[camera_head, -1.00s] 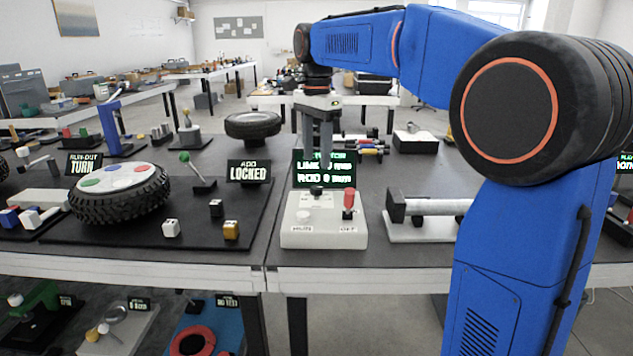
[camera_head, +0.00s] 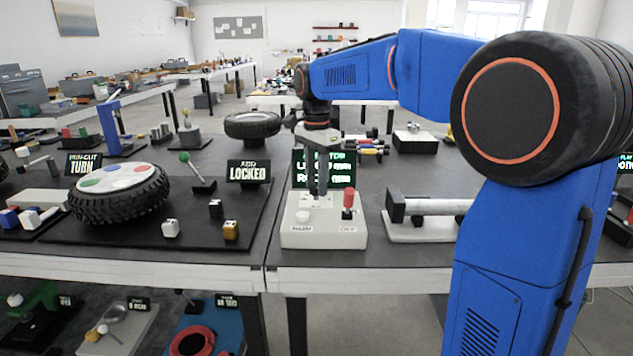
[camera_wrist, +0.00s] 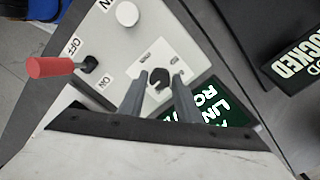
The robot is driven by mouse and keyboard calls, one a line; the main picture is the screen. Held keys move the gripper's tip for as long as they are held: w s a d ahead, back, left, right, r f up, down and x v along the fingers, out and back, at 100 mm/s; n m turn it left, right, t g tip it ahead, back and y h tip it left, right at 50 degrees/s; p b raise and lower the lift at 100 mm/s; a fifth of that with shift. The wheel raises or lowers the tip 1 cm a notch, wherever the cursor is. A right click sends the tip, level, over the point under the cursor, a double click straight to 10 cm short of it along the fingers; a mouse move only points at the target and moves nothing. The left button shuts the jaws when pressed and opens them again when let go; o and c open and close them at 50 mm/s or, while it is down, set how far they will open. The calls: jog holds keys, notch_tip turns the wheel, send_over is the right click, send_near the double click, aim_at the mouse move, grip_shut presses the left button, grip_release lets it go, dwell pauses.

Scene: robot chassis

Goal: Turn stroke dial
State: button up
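The control box (camera_head: 322,236) is pale, with a white button (camera_head: 302,217), a red-handled lever (camera_head: 348,200) and a small black dial. The dial (camera_wrist: 158,84) shows in the wrist view on a light plate with small markings. My gripper (camera_head: 318,190) points down over the box and hides the dial in the head view. In the wrist view my gripper (camera_wrist: 160,76) is open, one finger at each side of the dial. I cannot tell whether the fingers touch it. The red lever (camera_wrist: 50,67) lies toward OFF in the wrist view.
A grey cylinder on a stand (camera_head: 432,207) is to the right. A tyre (camera_head: 120,191) and a LOCKED sign (camera_head: 248,171) are to the left. The table's front edge is near.

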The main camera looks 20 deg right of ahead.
jog(key=c, duration=0.5)
jog(key=shift+n, duration=0.3)
jog(key=n, duration=0.3)
jog(key=shift+n, duration=0.4)
jog(key=n, duration=0.3)
jog(key=shift+n, duration=0.3)
jog(key=n, duration=0.5)
jog(key=shift+n, duration=2.3)
